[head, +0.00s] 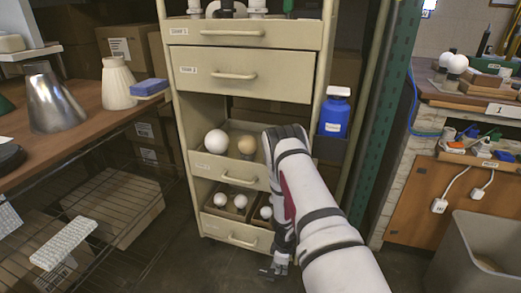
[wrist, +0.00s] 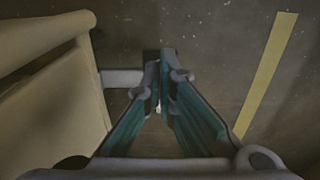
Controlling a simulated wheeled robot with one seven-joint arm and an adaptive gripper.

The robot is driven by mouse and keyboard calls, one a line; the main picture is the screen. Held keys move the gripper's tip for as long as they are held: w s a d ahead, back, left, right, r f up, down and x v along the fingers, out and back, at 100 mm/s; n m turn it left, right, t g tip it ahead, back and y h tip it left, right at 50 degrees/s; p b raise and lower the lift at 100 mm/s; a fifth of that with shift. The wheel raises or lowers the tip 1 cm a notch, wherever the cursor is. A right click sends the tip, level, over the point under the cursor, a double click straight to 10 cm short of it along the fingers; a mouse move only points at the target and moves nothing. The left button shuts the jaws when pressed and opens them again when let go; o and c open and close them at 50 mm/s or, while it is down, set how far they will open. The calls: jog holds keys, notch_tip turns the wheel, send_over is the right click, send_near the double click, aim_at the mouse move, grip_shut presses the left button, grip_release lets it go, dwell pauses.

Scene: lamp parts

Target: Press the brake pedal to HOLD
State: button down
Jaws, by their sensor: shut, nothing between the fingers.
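My gripper (head: 274,268) points down beside the lower right corner of the beige drawer cart (head: 240,120), close to the floor. In the wrist view my gripper (wrist: 160,88) has its fingers together with nothing between them. A light grey bar (wrist: 122,78) sticks out from the cart's side toward the fingertips. It looks like the brake pedal's arm, with a dark end partly hidden behind the fingertips. I cannot tell whether the fingertips touch it, or whether it is up or down. No HOLD marking is legible.
The cart's open drawers hold white globes (head: 216,141) and a tan one. A blue bottle (head: 335,112) sits on the cart's right side. A grey bin (head: 480,255) stands at the lower right. A yellow floor stripe (wrist: 266,72) runs right of the gripper; bare floor lies between.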

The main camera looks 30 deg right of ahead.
jog(key=shift+f, duration=1.45)
dwell(0.5)
jog(key=shift+r+p, duration=2.35)
jog(key=shift+r, duration=1.7)
